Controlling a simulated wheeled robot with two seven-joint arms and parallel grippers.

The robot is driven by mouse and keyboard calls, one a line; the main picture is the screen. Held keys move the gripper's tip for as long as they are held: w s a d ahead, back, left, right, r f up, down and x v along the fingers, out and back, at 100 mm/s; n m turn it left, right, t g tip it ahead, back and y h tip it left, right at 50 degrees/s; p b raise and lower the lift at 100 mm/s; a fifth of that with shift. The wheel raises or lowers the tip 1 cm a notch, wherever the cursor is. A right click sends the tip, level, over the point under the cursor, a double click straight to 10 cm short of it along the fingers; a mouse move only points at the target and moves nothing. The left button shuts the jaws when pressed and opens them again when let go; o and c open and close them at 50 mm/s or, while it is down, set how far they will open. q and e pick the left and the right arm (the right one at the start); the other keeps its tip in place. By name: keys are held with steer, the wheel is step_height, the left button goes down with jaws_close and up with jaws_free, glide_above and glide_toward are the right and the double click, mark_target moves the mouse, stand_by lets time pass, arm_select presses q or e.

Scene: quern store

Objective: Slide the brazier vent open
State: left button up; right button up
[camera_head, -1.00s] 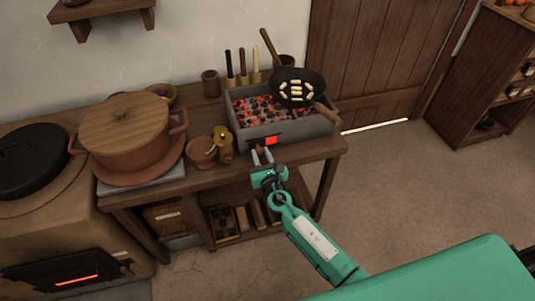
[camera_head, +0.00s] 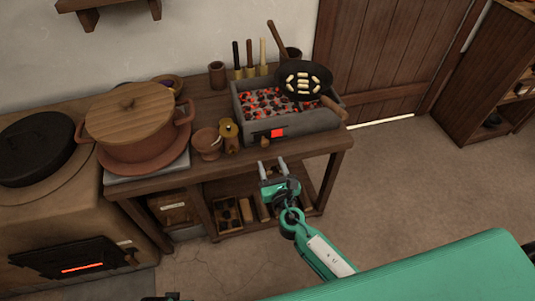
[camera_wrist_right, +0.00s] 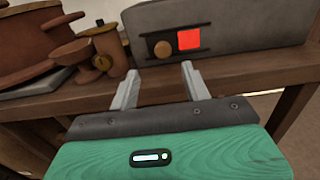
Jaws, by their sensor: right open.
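The brazier (camera_head: 312,124) is a grey open box of glowing coals at the right end of the wooden bench. Its vent (camera_head: 277,133) is on the front wall and shows a red glowing opening. In the right wrist view, the vent's round wooden knob (camera_wrist_right: 162,48) sits left of the red opening (camera_wrist_right: 188,39), on a dark rail. My right gripper (camera_head: 272,167) is open and empty, in front of and below the knob, with a gap between them. Its two fingers (camera_wrist_right: 158,85) point toward the brazier front.
A small bowl (camera_head: 208,143) and a brass-topped jar (camera_head: 229,136) stand left of the vent. The bench edge (camera_wrist_right: 215,68) lies just beyond my fingertips.

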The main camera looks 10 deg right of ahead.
arm_select(q)
steer(key=shift+w+r, duration=0.1)
steer(key=shift+r, duration=0.5)
arm_select(e)
steer(key=s, duration=0.6)
steer(key=shift+s, duration=0.1)
